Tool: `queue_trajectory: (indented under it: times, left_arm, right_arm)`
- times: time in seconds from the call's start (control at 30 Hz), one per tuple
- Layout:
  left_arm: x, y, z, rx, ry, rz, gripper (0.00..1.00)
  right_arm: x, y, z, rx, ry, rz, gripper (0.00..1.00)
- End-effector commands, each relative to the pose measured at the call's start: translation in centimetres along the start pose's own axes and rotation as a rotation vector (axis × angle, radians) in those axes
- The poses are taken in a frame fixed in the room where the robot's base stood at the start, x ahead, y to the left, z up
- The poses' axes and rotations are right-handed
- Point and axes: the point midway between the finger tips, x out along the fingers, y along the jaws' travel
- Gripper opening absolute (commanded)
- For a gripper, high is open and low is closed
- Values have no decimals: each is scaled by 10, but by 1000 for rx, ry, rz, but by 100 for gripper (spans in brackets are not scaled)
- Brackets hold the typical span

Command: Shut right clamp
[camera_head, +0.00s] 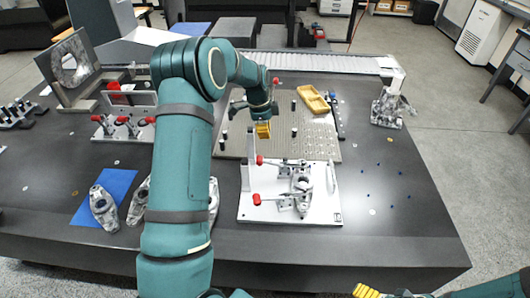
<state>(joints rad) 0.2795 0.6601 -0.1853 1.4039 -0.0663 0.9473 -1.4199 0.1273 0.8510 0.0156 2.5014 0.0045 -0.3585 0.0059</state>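A white fixture plate (310,212) lies on the dark table and carries a grey metal part (301,186). Two toggle clamps with red handles sit on it, a far one (275,161) and a near one (270,199). Both handles point left; I cannot tell which is the right clamp or whether either presses on the part. My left gripper (263,131) hangs above the plate's far left corner, apart from the red handles. Its yellow fingertips overlap, so its opening is unclear. My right gripper (368,291) shows only partly at the bottom edge, away from the fixture.
A perforated base plate (312,140) lies behind the fixture, with a yellow tray (313,99) on it. A blue mat (119,184) with metal parts lies left. Another red-handled rack (122,128) stands at far left. The table's right side is mostly clear, with small blue bits.

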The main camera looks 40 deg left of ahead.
Motion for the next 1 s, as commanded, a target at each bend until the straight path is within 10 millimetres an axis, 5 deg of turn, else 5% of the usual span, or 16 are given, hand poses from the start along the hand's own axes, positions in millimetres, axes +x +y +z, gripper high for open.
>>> queue_trajectory:
  times: [0.33, 0.87, 1.0]
  left_arm:
    - [1, 1, -20, -1, -53, -21, 0]
    - [98, -1, -15, 1, -53, -20, 0]
    - [108, -2, 3, -3, -52, -23, 0]
  right_arm:
    - [-4, -1, -2, 1, 4, 0, 100]
    - [7, 2, 3, -2, -7, -1, 100]
    - [8, 3, 4, -3, -9, -1, 100]
